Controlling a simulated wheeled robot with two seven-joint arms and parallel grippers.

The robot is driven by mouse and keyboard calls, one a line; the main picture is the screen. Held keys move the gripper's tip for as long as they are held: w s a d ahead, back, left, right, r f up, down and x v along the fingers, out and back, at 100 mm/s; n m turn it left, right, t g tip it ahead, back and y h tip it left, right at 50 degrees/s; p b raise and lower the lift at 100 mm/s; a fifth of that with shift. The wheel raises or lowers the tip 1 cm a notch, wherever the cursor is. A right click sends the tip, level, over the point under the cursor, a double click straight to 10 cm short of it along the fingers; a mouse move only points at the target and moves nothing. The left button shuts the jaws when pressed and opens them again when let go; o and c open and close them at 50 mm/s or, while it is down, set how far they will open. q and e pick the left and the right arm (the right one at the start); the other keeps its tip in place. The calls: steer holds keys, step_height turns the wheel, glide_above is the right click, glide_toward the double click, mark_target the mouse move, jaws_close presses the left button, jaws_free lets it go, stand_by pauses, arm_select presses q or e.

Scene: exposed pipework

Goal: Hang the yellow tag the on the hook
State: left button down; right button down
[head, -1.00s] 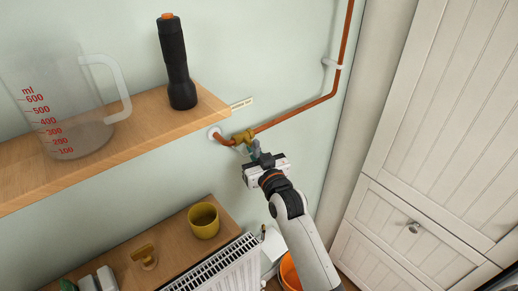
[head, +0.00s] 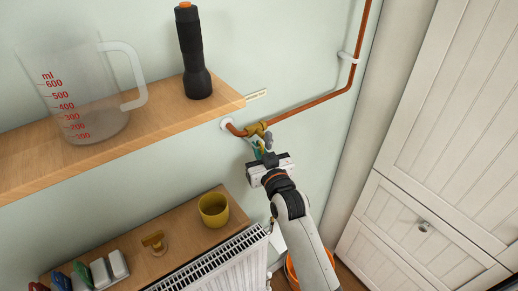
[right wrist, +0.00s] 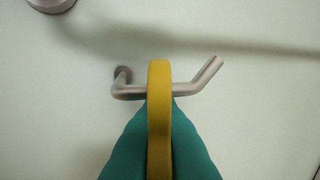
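The yellow tag (right wrist: 159,120) shows edge-on as a narrow upright band in the right wrist view. My right gripper (right wrist: 160,150) is shut on it, with a teal finger on each side. The grey metal hook (right wrist: 203,78) is fixed to the wall, and its tip bends up to the right. The tag's top overlaps the hook's bar in this view; I cannot tell whether it hangs around the bar or is only in front. In the head view my right gripper (head: 259,152) is just below the pipe fitting. My left gripper is not in view.
A copper pipe (head: 312,104) with a brass fitting (head: 257,129) runs just above my gripper. A shelf (head: 160,112) holds a measuring jug (head: 95,95) and a torch (head: 193,55). Below are a yellow cup (head: 213,210), a radiator (head: 215,268) and an orange bucket (head: 291,275).

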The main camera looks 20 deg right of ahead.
steer(key=c, duration=1.5)
jaws_free()
steer(key=shift+c, duration=0.2)
steer(key=shift+s, duration=0.1)
